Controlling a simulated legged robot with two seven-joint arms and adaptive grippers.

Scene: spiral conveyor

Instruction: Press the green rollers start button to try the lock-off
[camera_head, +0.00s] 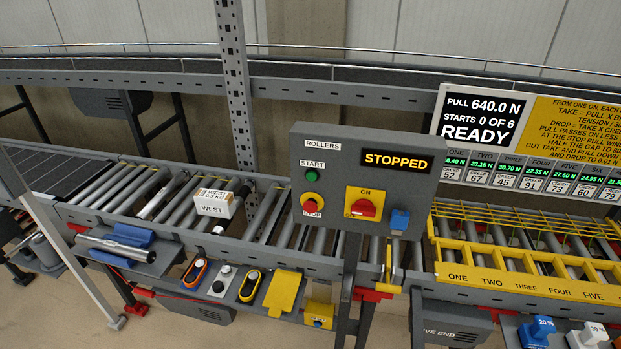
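The grey control panel (340,160) stands in front of the roller conveyor, labelled ROLLERS. Its green start button (312,175) is at the upper left under the word START, with nothing touching it. Below it is a red knob (312,204) on a round yellow base. To the right, a red rotary switch (364,208) sits on a yellow plate with ON at its top; its exact setting is hard to read. The display (397,160) reads STOPPED. Neither of my grippers shows.
A white carton (212,204) marked WEST sits on the rollers left of the panel. A shelf (205,290) below holds orange, yellow and grey items. A metal tube (115,248) lies at left. The sign (483,120) reads READY, 0 OF 6. A grey post (235,80) rises behind.

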